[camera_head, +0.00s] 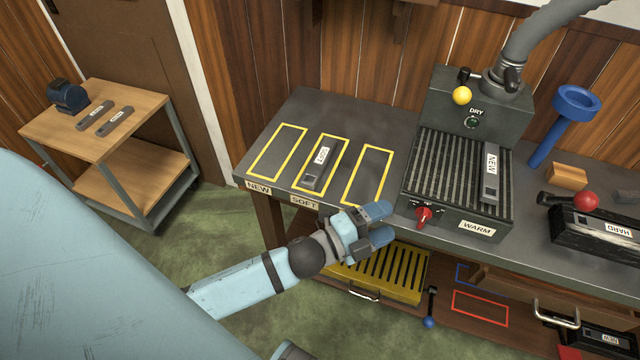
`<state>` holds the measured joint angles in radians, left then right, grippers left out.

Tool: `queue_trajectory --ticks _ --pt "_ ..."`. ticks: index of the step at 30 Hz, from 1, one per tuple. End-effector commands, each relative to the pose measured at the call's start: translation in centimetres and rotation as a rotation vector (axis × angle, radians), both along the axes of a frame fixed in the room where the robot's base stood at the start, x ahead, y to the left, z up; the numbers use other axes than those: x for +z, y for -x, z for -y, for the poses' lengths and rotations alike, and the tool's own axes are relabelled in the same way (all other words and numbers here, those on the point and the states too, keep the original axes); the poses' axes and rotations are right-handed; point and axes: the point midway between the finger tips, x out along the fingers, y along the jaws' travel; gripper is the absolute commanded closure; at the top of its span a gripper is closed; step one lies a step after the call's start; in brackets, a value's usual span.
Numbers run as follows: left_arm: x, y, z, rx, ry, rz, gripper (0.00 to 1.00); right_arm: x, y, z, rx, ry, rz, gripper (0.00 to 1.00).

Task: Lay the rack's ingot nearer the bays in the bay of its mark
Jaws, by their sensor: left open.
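The dark ribbed rack (440,165) of the machine labelled WARM holds one grey ingot marked NEW (490,172), lying lengthwise at its right side. Three yellow-outlined bays lie on the bench left of the machine. The left bay, labelled NEW (276,153), is empty. The middle bay, labelled SOFT (340,146), holds a grey ingot with a white SOFT label (318,166). The right bay (370,175) is empty; its label is hidden by my gripper. My left gripper (382,224) is open and empty, at the bench's front edge by the right bay. My right gripper is not in view.
The machine has a red knob (424,216) in front and a yellow ball (461,95) on top. A black HARD-labelled block (600,235) with a red-knobbed lever stands right. A yellow grate (380,270) is below the bench. A side table (130,104) holds two bars.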

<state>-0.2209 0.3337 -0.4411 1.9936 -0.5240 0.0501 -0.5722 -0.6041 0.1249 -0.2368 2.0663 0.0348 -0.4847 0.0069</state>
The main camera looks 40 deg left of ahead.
Motion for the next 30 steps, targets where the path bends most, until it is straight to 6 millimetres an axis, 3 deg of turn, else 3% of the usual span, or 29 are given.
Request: queue_trajectory --ticks 3,6,9,12,23,26,30 --pt "-6.3 3.8 -3.0 0.212 0.418 -0.495 0.37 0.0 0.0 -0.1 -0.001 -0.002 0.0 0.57" --pt "-10.5 7.6 -4.6 0.366 0.697 -0.805 0.37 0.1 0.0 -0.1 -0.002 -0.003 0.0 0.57" --pt "-13.2 10.7 -5.3 0.477 0.887 -1.005 0.37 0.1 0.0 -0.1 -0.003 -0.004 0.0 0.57" --pt "-14.4 12.4 -5.5 0.536 0.984 -1.103 0.37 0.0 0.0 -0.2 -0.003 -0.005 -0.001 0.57" --pt "-14.3 12.9 -5.5 0.549 1.008 -1.129 0.37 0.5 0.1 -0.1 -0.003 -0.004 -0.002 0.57" --pt "-12.5 12.9 -5.6 0.549 1.003 -1.126 0.37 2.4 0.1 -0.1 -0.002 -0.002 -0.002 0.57" --pt "-8.2 13.1 -5.9 0.548 0.99 -1.114 0.37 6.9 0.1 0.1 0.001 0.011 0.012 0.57"
